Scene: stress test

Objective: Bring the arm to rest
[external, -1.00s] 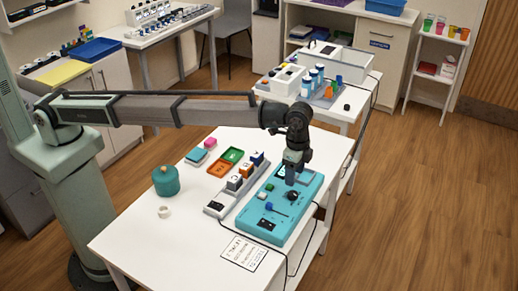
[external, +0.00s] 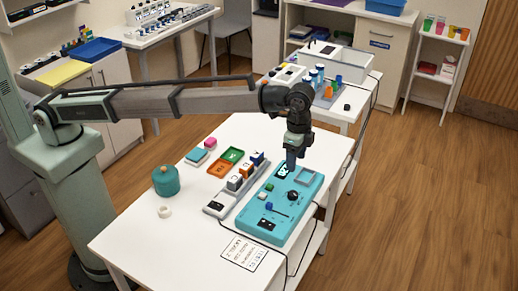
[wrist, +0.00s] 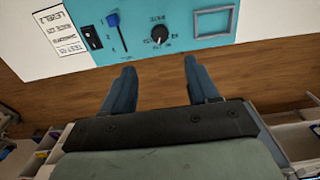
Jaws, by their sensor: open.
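My gripper (external: 291,164) hangs pointing down over the back part of the teal panel (external: 283,222), above its surface, with nothing seen between the fingers. In the wrist view my gripper (wrist: 159,66) shows two blue fingers spread apart. The panel carries a black dial (wrist: 159,36), a blue-handled lever (wrist: 113,20), a black switch (wrist: 92,37) and a grey square frame (wrist: 214,22). In the external view the dial (external: 292,196) stands just below the fingers, apart from them.
A grey rack with several blocks (external: 234,183) lies left of the panel. A teal canister (external: 166,181) and a white ring (external: 164,212) stand at the table's left. A printed card (external: 244,253) lies in front. A second table with bottles (external: 318,74) stands behind.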

